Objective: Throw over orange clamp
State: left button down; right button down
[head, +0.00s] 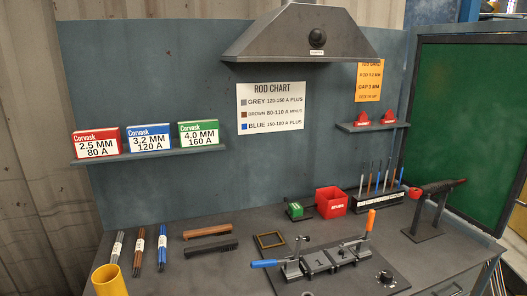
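A toggle clamp with an orange handle (370,220) is mounted at the right end of a fixture on the bench. Its orange handle stands up, leaning slightly right. A second clamp with a blue handle (265,263) is at the fixture's left end; that handle lies nearly flat and points left. Between them is a grey block (316,261) marked 1. The fixture sits on a dark plate (350,282). Neither of my grippers is in view.
A black knob (385,276) is right of the fixture. Behind are a red box (331,202), a rod rack (378,200) and a dark torch on a stand (430,207). Rod bundles (138,252) and a yellow cylinder (109,281) are at left. A hood (303,35) overhangs.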

aim_at(371, 216)
jog(key=i+l+u, duration=0.35)
jog(key=l, duration=0.85)
jog(key=l+u, duration=0.35)
jog(key=l, duration=0.85)
jog(key=l+u, duration=0.35)
jog(key=l, duration=0.9)
jog(key=k+j+z, duration=0.15)
jog(key=k+z, duration=0.25)
jog(key=i+l, duration=0.2)
jog(key=i, duration=0.2)
